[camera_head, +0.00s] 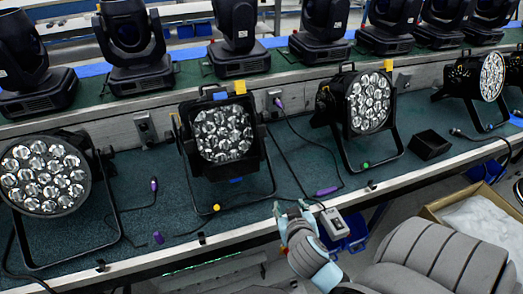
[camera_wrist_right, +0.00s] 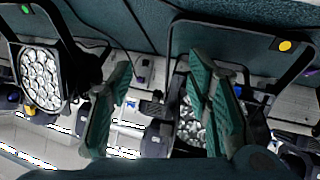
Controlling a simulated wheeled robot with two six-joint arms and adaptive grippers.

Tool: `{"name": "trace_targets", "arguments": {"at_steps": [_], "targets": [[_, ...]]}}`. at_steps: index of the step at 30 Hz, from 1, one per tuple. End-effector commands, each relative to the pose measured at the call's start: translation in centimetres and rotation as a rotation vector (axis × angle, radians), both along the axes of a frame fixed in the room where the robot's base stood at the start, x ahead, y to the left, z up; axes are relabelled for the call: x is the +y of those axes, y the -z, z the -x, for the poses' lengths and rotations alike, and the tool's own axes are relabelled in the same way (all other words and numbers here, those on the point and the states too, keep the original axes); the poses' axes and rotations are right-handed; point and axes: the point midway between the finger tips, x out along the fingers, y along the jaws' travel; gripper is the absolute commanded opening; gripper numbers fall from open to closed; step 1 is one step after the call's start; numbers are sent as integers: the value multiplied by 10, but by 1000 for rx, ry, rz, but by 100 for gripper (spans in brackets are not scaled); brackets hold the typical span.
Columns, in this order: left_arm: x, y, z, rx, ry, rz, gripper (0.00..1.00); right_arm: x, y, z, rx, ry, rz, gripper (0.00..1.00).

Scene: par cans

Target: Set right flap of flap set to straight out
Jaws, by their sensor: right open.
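The middle par can (camera_head: 222,133) stands on the bench in its floor yoke, its lens facing front. Dark panels that look like a flap set (camera_head: 257,143) frame its lens; the angle of the right flap is hard to tell. My right gripper (camera_head: 291,208) is at the bench's front edge, below and right of this par can, apart from it. In the right wrist view, which looks upside down, my right gripper's green fingers (camera_wrist_right: 162,72) are spread with nothing held between them. A par can lens (camera_wrist_right: 190,120) shows behind them, partly hidden by one finger. My left gripper is out of view.
Other par cans stand at the left (camera_head: 45,175) and right (camera_head: 368,102). Moving-head lights (camera_head: 135,45) line the shelf behind. An open carton (camera_head: 440,208) stands at the right.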

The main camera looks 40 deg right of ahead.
Motion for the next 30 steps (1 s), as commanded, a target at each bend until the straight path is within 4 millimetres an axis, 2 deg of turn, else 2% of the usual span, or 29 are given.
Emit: {"name": "trace_targets", "arguments": {"at_steps": [1,4,6,9,14,24,30], "targets": [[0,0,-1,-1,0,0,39,-11,-22,-21,-132,20,41,45],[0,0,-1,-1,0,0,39,-17,-66,-59,-383,-2,105,45],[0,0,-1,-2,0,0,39,-14,-86,-76,-497,-46,128,45],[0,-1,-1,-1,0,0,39,-9,-101,-92,-578,-94,140,45],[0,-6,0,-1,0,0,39,-19,-104,-115,-587,-101,142,45],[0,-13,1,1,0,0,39,-57,-102,-188,-584,-98,140,45],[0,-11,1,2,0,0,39,-69,-101,-214,-583,-98,138,45]]}}
